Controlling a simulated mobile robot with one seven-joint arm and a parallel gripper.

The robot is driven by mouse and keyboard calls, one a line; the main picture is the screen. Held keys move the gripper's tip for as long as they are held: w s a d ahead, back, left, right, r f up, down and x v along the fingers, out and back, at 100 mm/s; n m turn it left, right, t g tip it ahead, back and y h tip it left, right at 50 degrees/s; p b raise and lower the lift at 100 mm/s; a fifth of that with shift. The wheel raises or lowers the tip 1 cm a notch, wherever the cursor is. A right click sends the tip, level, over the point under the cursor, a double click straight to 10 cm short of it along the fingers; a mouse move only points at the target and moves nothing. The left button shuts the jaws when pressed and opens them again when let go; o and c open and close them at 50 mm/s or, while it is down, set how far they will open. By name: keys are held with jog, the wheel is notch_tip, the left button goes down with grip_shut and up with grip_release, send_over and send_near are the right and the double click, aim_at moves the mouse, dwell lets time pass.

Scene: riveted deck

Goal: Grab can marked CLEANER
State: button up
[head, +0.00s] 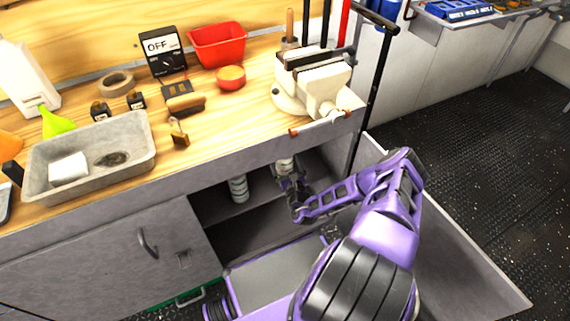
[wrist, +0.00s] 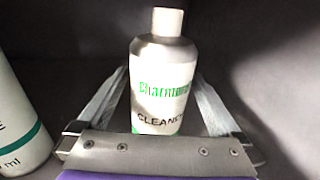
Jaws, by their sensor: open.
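The white can marked CLEANER (wrist: 162,85) stands upright in the wrist view, with green lettering above the dark word and a narrower white cap. My gripper (wrist: 163,100) is open, with one finger on each side of the can. I cannot tell whether either finger touches it. In the head view my gripper (head: 290,184) reaches into the open cabinet under the workbench. The upper part of a pale can (head: 285,164) shows there, with its lower part hidden by my gripper.
A second white container (wrist: 20,125) with green print stands close to the left finger; a pale can (head: 238,188) also shows left of my gripper in the cabinet. The open cabinet door (head: 455,255) is at the right.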

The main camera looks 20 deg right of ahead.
jog(key=shift+c, duration=0.2)
grip_shut()
jog(key=shift+r, duration=0.1)
